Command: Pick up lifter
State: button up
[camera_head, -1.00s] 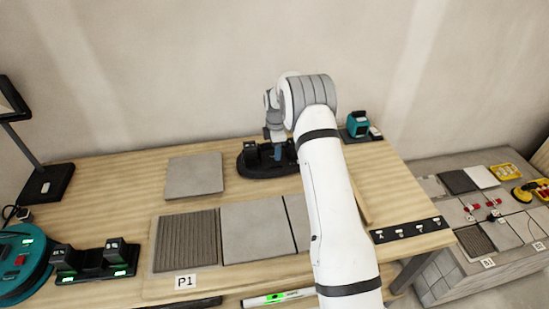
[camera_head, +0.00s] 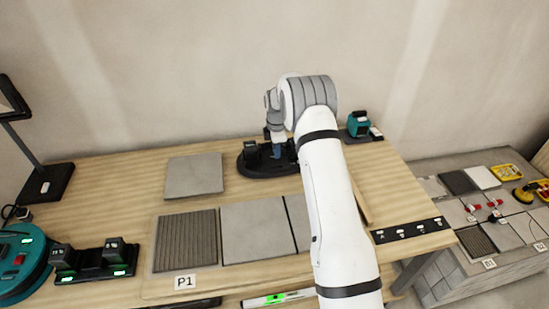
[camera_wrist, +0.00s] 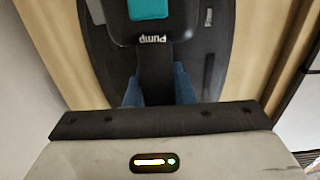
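The lifter is a black device with a teal patch and the word "Pump" (camera_wrist: 152,38), seen from above in the wrist view. Its narrow dark grip runs toward my gripper (camera_wrist: 160,88). The two blue fingers stand one on each side of this grip, with no clear gap visible. I cannot tell whether they press on it. In the head view, my blue fingers (camera_head: 277,148) reach down at the black stand (camera_head: 262,169) at the back of the bench. My arm hides part of the stand and most of the lifter.
A loose grey tile (camera_head: 194,176) lies left of the stand. Laid tiles (camera_head: 255,230) lie in front. A teal tool (camera_head: 358,124) stands at the back right. A black dock (camera_head: 95,262) and a lamp (camera_head: 45,182) are on the left. Bare wood (camera_head: 120,180) is left of the loose tile.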

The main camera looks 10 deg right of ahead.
grip_shut()
jog(key=shift+w+r, duration=0.1)
